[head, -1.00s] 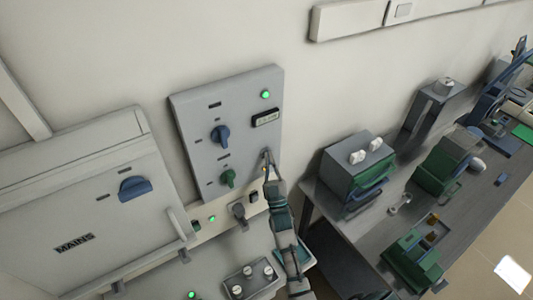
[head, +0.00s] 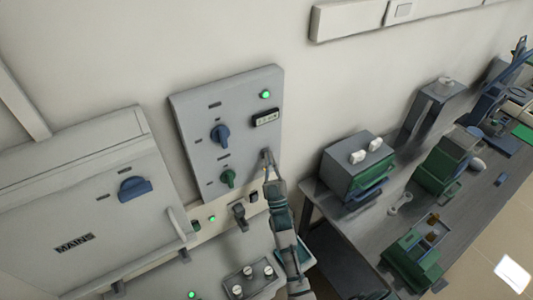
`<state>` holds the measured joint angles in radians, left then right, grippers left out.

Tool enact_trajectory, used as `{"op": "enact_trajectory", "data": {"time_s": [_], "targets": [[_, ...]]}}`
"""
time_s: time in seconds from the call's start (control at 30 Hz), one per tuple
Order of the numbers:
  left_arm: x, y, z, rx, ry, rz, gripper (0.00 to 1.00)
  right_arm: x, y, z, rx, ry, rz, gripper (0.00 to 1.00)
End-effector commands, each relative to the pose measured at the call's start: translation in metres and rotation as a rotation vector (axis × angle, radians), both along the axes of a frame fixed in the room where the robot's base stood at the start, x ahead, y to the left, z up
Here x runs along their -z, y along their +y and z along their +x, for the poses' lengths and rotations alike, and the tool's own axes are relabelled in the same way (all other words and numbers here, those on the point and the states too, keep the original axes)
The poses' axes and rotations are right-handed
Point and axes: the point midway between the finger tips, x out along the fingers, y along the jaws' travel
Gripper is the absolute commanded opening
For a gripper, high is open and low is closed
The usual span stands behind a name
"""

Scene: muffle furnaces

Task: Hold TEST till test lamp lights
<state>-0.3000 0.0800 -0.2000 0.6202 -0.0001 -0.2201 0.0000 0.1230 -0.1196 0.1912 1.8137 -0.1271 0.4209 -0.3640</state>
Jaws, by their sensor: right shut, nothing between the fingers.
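A grey control panel (head: 196,118) is on the wall, with a lit green lamp (head: 265,94) at its upper right. Below the lamp is a small dark display (head: 265,118). A blue knob (head: 220,135) and a green knob (head: 228,178) sit on the panel's left half. My right gripper (head: 267,156) is shut, its fingertips at the panel's lower right edge. The fingers hide whatever lies under them, so the TEST button and contact with it cannot be made out. No label TEST is readable. My left gripper is not in view.
A grey box marked MAINS (head: 75,243) with a blue handle (head: 134,188) is at the left. A unit with white knobs (head: 250,281) is below. A bench (head: 401,225) with a small furnace (head: 352,172) and green equipment stands at the right.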

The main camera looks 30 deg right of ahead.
Motion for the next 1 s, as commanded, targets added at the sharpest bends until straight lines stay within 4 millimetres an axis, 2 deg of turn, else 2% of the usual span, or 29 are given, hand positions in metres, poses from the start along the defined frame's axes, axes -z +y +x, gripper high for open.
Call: {"op": "enact_trajectory", "data": {"time_s": [0.6, 1.0], "targets": [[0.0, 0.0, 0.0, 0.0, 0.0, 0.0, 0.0, 0.0, 0.0, 0.0, 0.0, 0.001, 0.0, 0.0], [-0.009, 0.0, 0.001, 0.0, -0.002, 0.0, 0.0, -0.001, -0.001, -0.017, 0.0, 0.001, 0.0, 0.0]]}}
